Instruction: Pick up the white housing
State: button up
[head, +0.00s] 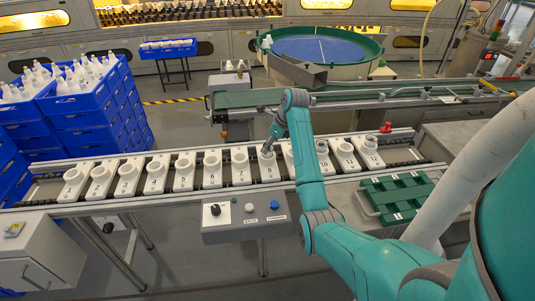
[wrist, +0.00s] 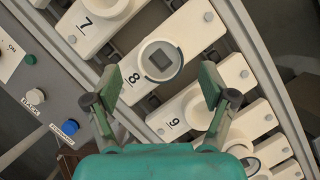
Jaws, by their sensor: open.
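Several white numbered carriers stand in a row on the conveyor, each with a round white housing on it. In the wrist view, the housing on carrier 8 (wrist: 160,61) has a dark grey square inside its rim, and the one on carrier 9 (wrist: 201,112) is partly behind my right finger. Carrier 7 (wrist: 103,10) is at the top left. My gripper (wrist: 160,88) is open, with nothing between its fingers; carriers 8 and 9 lie beyond them. In the head view, my gripper (head: 273,138) is above the housing on carrier 8 (head: 266,155). My arm hides much of carrier 9.
A control box (head: 247,217) with a knob and buttons is in front of the conveyor. A green slotted tray (head: 362,199) lies at right. A red object (head: 386,127) stands on the far rail. Blue crates (head: 95,105) with white bottles are at left.

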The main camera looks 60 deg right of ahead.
jog(key=shift+x, duration=1.9)
jog(key=c, duration=1.1)
